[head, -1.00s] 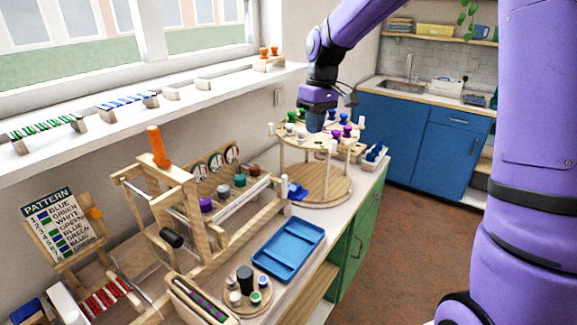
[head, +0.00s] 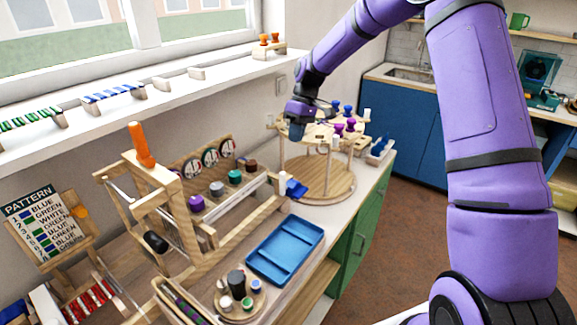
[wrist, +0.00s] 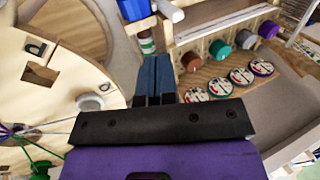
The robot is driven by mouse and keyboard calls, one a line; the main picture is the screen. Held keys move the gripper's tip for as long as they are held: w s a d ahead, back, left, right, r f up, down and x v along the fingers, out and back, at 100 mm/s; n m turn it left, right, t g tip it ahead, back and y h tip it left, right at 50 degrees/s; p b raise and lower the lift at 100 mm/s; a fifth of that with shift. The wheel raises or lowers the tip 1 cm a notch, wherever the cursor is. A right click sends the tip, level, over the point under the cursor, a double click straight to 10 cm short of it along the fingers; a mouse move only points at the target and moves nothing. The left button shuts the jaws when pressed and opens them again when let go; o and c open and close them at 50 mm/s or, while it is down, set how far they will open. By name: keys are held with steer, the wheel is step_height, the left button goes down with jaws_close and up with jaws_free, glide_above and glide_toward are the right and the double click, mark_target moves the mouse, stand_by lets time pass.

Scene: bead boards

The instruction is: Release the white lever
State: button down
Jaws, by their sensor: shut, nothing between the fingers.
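My gripper (head: 297,130) is shut and empty, pointing down at the left side of the round wooden stand's top (head: 325,132). Its closed fingers (wrist: 155,78) also show in the wrist view. A white upright cylinder (wrist: 168,10) shows there beyond the fingertips, apart from them; it also stands at the rack's right end in the head view (head: 282,186). I cannot tell whether it is the white lever. A white round knob (wrist: 90,102) sits on the stand's disc, left of the fingers. Part of the disc is hidden behind my gripper.
A rack with coloured pots (head: 217,188) stands left of the round stand. A blue tray (head: 286,250) lies in front, with a small round base of pegs (head: 240,305) nearby. Coloured bobbins (head: 350,125) with strings stand on the disc.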

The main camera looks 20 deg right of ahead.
mark_target(281, 181)
steer(key=shift+f, duration=0.1)
steer(key=x, duration=0.9)
steer(key=shift+s+a+f, duration=0.1)
steer(key=shift+f, duration=0.3)
steer(key=shift+s+a+r+t+h, duration=0.15)
steer(key=shift+s+a+t+h, duration=0.15)
steer(key=shift+a+t+h, duration=0.25)
steer(key=shift+s+a+r+t+h, duration=0.2)
steer(key=shift+s+a+t+h, duration=0.45)
steer(key=shift+h, duration=0.4)
steer(key=shift+s+a+f+t+h, duration=0.1)
steer(key=shift+s+a+t+h, duration=0.15)
steer(key=shift+a+h, duration=0.15)
steer(key=shift+s+a+t+h, duration=0.1)
steer(key=shift+a+t+h, duration=0.2)
steer(key=shift+h, duration=0.1)
steer(key=shift+s+a+f+t+h, duration=0.25)
steer(key=shift+s+a+t+h, duration=0.4)
steer(key=shift+h, duration=0.25)
steer(key=shift+w+d+f, duration=0.1)
steer(key=shift+w, duration=0.05)
steer(key=shift+w+d+f, duration=0.2)
steer(key=shift+w+d, duration=0.15)
steer(key=shift+d, duration=0.1)
